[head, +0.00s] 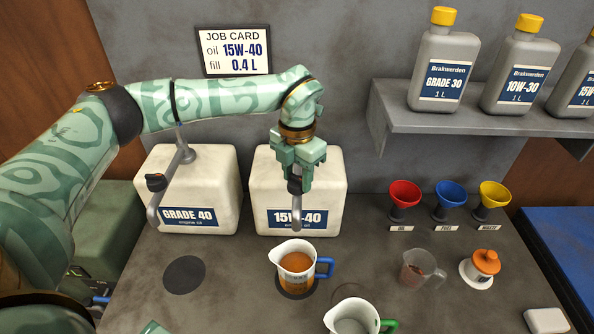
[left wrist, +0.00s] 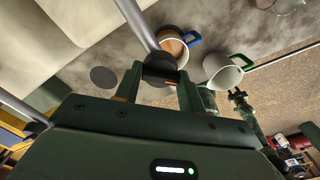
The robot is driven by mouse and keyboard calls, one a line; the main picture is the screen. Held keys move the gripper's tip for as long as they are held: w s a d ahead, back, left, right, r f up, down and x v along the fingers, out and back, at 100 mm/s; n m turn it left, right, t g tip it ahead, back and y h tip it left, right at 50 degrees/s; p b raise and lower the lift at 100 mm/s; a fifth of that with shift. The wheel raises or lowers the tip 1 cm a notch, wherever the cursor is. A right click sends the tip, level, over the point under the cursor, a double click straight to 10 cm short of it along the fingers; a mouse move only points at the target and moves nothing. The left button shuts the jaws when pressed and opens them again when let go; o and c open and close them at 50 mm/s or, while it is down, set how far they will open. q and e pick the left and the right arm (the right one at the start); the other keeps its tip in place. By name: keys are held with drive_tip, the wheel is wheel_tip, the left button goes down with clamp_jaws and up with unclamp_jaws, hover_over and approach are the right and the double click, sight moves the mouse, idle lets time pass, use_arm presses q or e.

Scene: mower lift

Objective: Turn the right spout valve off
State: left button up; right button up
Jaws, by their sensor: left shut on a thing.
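My left gripper (head: 297,178) points down in front of the white 15W-40 container (head: 265,190), shut on the dark right spout valve (head: 295,187). The valve also shows between the fingers in the left wrist view (left wrist: 160,68). The fingers hide part of it, so its exact turn is unclear. I cannot make out a stream. What looks like my right gripper (left wrist: 238,97) shows small in the left wrist view; its jaws are unclear.
The GRADE 40 container (head: 190,180) stands left with its own spout and valve (head: 156,182). A green-handled jug (head: 352,318) is at the front. A small clear jug (head: 415,268), an orange-topped item (head: 485,262) and three funnels (head: 450,195) stand right.

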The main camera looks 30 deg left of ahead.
sight(297, 177)
use_arm(q)
drive_tip(key=n, duration=0.4)
drive_tip(key=shift+w+r+n+p, duration=0.1)
drive_tip(key=shift+n+p, duration=0.2)
drive_tip(key=shift+p, duration=0.05)
drive_tip(key=shift+n, duration=1.8)
drive_tip(key=o, duration=1)
drive_tip(key=shift+c, duration=0.2)
wheel_tip(297, 177, up, 16)
drive_tip(key=shift+r, duration=0.15)
